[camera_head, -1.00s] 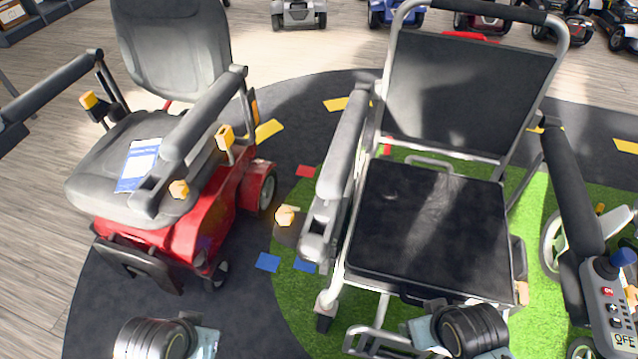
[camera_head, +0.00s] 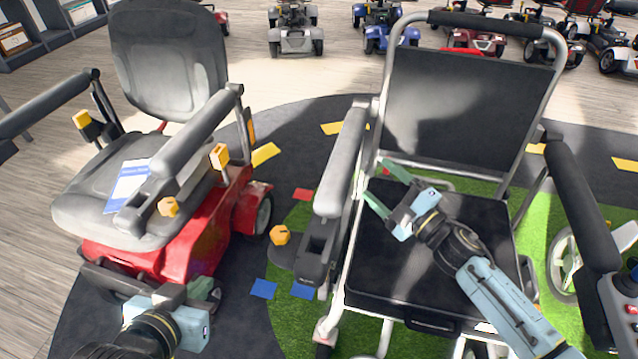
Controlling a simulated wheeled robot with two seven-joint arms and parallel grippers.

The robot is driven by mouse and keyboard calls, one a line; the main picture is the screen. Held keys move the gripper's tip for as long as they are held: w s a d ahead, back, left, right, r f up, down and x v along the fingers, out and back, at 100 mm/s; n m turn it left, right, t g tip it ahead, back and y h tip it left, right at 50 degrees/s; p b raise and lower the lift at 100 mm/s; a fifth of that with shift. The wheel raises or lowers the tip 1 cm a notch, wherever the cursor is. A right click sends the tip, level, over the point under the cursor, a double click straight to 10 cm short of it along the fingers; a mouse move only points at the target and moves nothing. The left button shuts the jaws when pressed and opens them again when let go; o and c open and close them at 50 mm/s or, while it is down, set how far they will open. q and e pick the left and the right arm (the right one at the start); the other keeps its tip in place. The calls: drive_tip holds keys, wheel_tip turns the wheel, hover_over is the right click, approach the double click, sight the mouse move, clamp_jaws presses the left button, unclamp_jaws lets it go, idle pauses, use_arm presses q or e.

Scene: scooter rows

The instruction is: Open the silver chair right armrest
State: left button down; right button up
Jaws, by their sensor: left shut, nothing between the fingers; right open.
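The silver chair (camera_head: 430,235) has a silver tube frame, a black seat and a black backrest. Its armrest on the picture's left (camera_head: 341,165) is a grey pad, lying lengthwise beside the seat. Its armrest on the picture's right (camera_head: 580,200) is a dark pad leading to a joystick box. My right gripper (camera_head: 383,187) is open and empty above the seat, its green fingers pointing at the left armrest's rear part. I cannot tell whether they touch it. My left gripper (camera_head: 207,291) is shut and empty, low in front of the red chair.
A red-based chair (camera_head: 195,225) with grey seat stands close on the left, a blue-white leaflet (camera_head: 128,188) on its seat. An orange knob (camera_head: 280,235) sits between the chairs. Several scooters (camera_head: 385,30) stand at the back. Dark floor lies open between the chairs' fronts.

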sight(348, 189)
drive_tip(key=a+n+g+y, duration=0.1)
drive_tip(key=n+g+y, duration=0.1)
drive_tip(key=n+g, duration=0.1)
drive_tip(key=a+f+n+g+y+b, duration=0.1)
drive_tip(key=a+n+g, duration=0.1)
drive_tip(key=n+g, duration=0.1)
drive_tip(key=a+n+g+y, duration=0.1)
drive_tip(key=n+g+y, duration=0.1)
drive_tip(key=n, duration=0.3)
drive_tip(key=shift+a+f+g+y, duration=0.3)
drive_tip(key=shift+a+g, duration=0.1)
drive_tip(key=shift+g, duration=0.5)
drive_tip(key=b+x, duration=0.2)
drive_tip(key=x, duration=0.4)
use_arm(q)
drive_tip(key=w+d+r+t+h, duration=0.1)
drive_tip(key=d+r+t+h, duration=0.1)
drive_tip(key=r+t, duration=0.3)
drive_tip(key=w+d+r+t+h, duration=0.1)
drive_tip(key=r+t, duration=0.5)
drive_tip(key=r, duration=0.6)
drive_tip(key=shift+d+h, duration=0.35)
drive_tip(key=shift+h, duration=0.35)
use_arm(e)
drive_tip(key=shift+w+a+r, duration=0.1)
drive_tip(key=shift+w+a, duration=0.1)
drive_tip(key=shift+a, duration=0.35)
